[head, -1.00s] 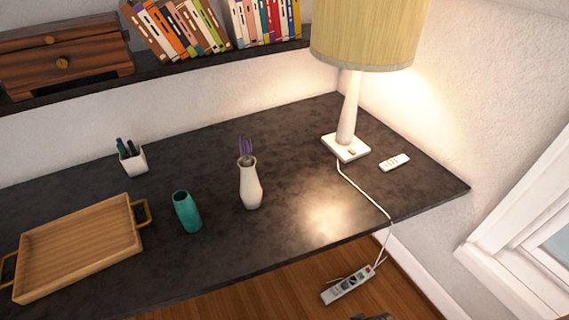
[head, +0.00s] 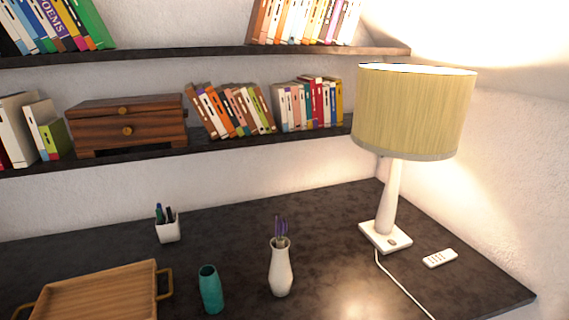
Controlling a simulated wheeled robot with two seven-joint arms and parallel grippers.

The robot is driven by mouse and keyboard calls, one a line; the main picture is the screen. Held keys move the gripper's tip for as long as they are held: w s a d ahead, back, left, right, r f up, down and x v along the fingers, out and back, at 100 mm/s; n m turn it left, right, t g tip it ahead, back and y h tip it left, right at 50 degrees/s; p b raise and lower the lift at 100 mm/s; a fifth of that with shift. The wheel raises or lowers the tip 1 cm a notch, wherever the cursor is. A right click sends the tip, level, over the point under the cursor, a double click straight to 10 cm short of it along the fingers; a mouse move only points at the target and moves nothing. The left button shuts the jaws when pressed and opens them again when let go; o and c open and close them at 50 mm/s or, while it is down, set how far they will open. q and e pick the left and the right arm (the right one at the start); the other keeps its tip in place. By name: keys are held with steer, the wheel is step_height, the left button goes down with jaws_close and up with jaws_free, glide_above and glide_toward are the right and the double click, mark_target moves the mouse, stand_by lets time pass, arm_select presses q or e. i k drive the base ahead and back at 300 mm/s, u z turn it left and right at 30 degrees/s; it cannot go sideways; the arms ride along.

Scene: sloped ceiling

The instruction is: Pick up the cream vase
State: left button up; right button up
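The cream vase (head: 281,271) stands upright on the dark desk (head: 330,225), with purple flowers (head: 281,231) in its neck. It is right of a teal vase (head: 211,290) and left of the lamp. Nothing touches it. Neither of my grippers shows in the head view.
A wooden tray (head: 95,268) lies at the desk's left, with a white pen cup (head: 168,231) behind it. Shelves with books and a wooden drawer box (head: 128,125) overhang the back.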

mark_target(280, 275)
steer(key=z, duration=0.95)
steer(key=k, duration=0.6)
steer(key=z, duration=0.3)
